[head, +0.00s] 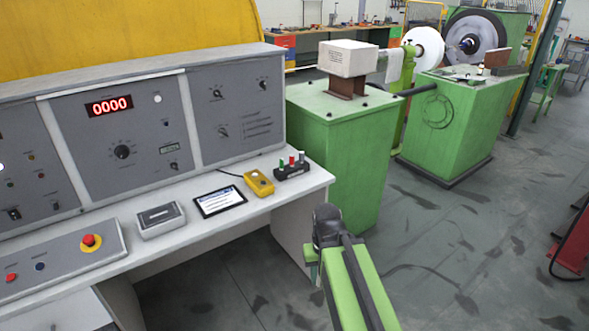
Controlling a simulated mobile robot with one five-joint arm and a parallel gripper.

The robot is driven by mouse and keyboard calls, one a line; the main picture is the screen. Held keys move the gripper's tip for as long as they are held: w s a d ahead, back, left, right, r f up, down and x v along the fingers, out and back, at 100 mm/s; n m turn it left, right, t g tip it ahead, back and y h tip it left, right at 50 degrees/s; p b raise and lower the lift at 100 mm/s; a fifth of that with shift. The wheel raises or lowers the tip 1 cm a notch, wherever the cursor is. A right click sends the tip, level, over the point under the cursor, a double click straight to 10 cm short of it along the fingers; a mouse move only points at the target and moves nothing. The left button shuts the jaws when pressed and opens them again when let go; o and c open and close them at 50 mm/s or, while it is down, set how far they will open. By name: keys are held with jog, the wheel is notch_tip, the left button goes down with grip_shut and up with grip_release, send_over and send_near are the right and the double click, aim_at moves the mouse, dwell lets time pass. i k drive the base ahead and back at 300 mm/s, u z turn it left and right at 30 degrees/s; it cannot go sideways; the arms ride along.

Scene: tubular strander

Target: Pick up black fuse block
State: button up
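The black fuse block (292,173) sits on the right end of the white console desk, near its right edge. Small upright pieces in green, red and pale colours stick up from it. My green arm reaches in from the bottom of the head view. Its dark end, with my gripper (326,216), is in front of the desk's right end, below and right of the fuse block in the picture and apart from it. The fingers are not clear, so I cannot tell whether they are open or shut.
A yellow device (259,183) with a cable lies just left of the fuse block. Further left are a tablet (220,201), a grey box (161,220) and a red stop button (89,241). A green cabinet (350,165) stands behind the desk's right end. Floor on the right is open.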

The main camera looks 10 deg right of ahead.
aim_at(288, 172)
jog(key=z, duration=1.2)
jog(key=i, duration=2.05)
jog(key=z, duration=5.15)
jog(key=i, duration=0.1)
jog(key=z, duration=2.6)
jog(key=i, duration=0.15)
jog(key=z, duration=0.55)
jog(key=i, duration=0.8)
jog(key=u, duration=0.05)
